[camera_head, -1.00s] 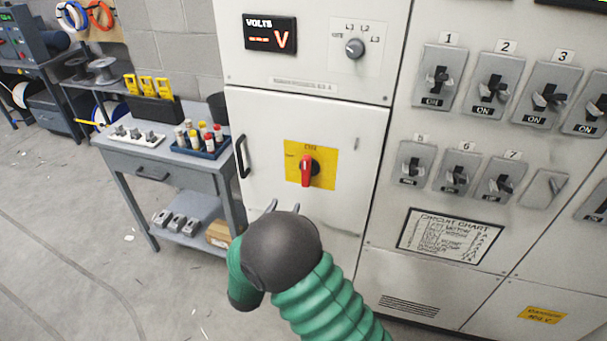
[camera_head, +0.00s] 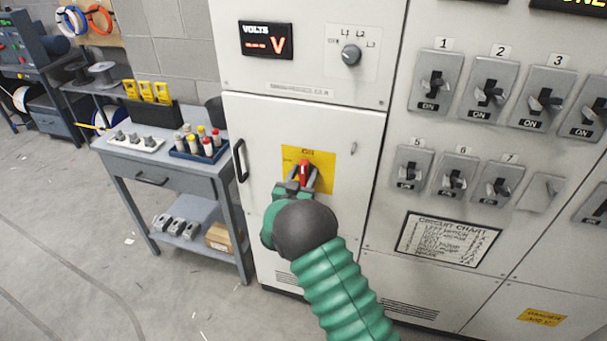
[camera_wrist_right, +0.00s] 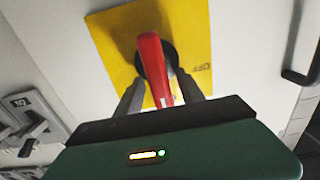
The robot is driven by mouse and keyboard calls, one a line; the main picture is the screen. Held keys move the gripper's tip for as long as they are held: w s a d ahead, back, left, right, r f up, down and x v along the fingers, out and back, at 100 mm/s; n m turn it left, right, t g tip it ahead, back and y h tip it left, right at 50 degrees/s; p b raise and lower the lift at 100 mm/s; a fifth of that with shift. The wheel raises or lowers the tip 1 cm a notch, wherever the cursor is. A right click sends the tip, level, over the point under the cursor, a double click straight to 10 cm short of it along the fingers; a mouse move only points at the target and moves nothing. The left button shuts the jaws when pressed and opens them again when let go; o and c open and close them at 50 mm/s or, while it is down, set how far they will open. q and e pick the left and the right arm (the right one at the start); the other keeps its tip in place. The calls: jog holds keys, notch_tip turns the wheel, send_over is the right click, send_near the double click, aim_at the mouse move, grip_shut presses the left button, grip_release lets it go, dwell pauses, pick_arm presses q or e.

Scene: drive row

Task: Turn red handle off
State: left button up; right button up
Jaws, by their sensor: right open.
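The red handle (camera_head: 304,172) sits on a yellow plate (camera_head: 321,160) on the white cabinet door. It points roughly straight up and down in the head view. In the right wrist view the red handle (camera_wrist_right: 152,66) stands on the yellow plate (camera_wrist_right: 113,35), with "OFF" printed beside it. My right gripper (camera_head: 302,180) is at the handle, its open fingers on either side of the lower part. In the right wrist view the gripper (camera_wrist_right: 164,92) straddles the handle; contact cannot be told. My left gripper is not in view.
The cabinet door has a black pull (camera_head: 240,160) at its left edge. A grey workbench (camera_head: 160,172) with a blue bin (camera_head: 196,152) stands to the left. A panel of grey switches (camera_head: 487,90) and a circuit chart (camera_head: 447,238) are on the right.

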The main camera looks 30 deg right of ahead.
jog(key=shift+c, duration=0.4)
jog(key=shift+a, duration=0.1)
grip_shut()
dwell(0.8)
